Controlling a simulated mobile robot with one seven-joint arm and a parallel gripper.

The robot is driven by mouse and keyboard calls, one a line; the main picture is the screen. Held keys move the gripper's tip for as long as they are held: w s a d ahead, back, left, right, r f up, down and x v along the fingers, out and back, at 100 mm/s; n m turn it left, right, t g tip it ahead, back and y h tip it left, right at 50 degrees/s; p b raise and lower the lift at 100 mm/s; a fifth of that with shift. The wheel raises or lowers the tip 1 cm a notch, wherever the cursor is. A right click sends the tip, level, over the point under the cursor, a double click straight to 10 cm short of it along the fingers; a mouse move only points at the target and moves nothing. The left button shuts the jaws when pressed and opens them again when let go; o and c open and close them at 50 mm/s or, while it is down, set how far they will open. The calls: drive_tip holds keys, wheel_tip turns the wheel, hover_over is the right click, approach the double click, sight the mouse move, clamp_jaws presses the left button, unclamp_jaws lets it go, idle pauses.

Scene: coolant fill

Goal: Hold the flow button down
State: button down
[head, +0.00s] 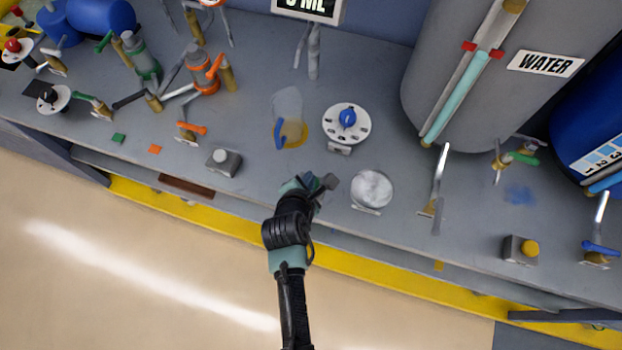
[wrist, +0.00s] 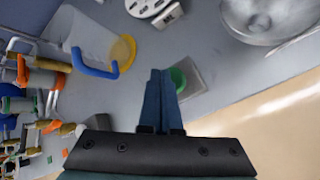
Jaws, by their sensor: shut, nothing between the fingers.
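A green round button (wrist: 179,79) on a small grey box (wrist: 194,82) shows in the wrist view, just right of my fingertips (wrist: 160,73). My fingers are shut together with nothing between them and cover the button's left side. I cannot tell whether they touch it or whether it is pressed. No label on it is readable. In the head view my gripper (head: 312,184) is at the bench front beside this grey box (head: 329,181); the button's top is hidden there.
Other button boxes stand left (head: 223,162) and right (head: 521,250). Valves crowd the left.

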drive_tip(key=shift+f, duration=0.25)
drive_tip(key=shift+f+b, duration=0.35)
drive_tip(key=shift+f, duration=0.2)
idle(7.2)
